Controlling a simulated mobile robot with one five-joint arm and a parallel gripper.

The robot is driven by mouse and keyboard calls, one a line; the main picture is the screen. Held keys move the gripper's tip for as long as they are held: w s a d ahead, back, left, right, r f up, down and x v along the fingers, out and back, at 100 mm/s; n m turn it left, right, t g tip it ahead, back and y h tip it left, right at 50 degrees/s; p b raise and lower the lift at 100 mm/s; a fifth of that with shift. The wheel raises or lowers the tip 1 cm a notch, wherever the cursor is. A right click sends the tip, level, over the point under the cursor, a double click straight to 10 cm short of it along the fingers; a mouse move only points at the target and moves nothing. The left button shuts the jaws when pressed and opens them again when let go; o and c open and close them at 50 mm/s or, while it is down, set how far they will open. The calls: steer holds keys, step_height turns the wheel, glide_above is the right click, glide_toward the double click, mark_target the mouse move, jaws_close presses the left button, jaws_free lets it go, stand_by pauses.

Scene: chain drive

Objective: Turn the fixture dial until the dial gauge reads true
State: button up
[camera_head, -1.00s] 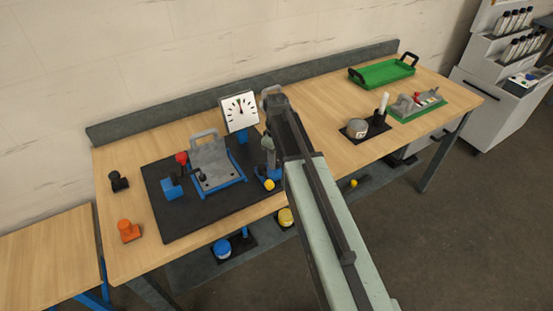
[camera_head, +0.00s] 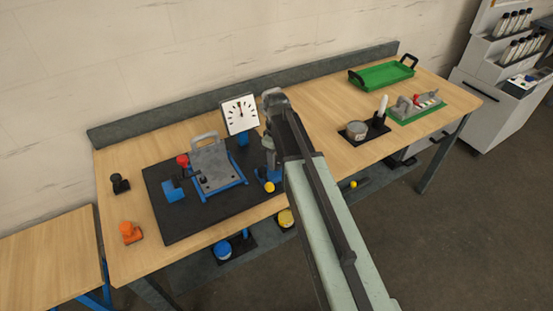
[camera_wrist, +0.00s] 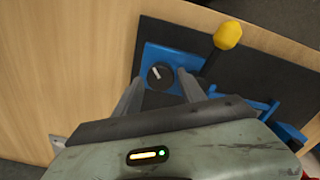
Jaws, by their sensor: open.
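The dial gauge (camera_head: 240,114) has a white square face with dark ticks and stands on a blue post at the back of the black mat. Its needle points roughly straight up; the exact reading is too small to tell. The fixture dial (camera_wrist: 160,74) is a black round knob with a pale pointer line, on a blue plate (camera_wrist: 150,52) in the wrist view. My gripper (camera_wrist: 159,82) is open, with its fingers on either side of the dial; contact cannot be told. In the head view my gripper (camera_head: 269,158) hangs at the mat's right side and hides the dial.
A grey plate fixture with blue frame (camera_head: 216,174) and a red-knobbed clamp (camera_head: 183,161) stand left of my gripper. A yellow-knobbed lever (camera_wrist: 227,36) rises close beside the dial. A green tray (camera_head: 382,76) lies at the back right.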

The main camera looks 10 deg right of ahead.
mark_target(277, 163)
step_height(277, 163, up, 7)
steer(key=p, duration=0.5)
steer(key=shift+f+p, duration=0.1)
steer(key=shift+p, duration=0.3)
steer(key=shift+f, duration=0.2)
steer(key=shift+s, duration=0.2)
steer(key=s+m, duration=0.9)
steer(key=s, duration=0.4)
step_height(277, 163, down, 7)
steer(key=s+b, duration=0.1)
steer(key=b, duration=0.6)
steer(key=shift+s+d, duration=0.15)
steer(key=shift+r, duration=0.1)
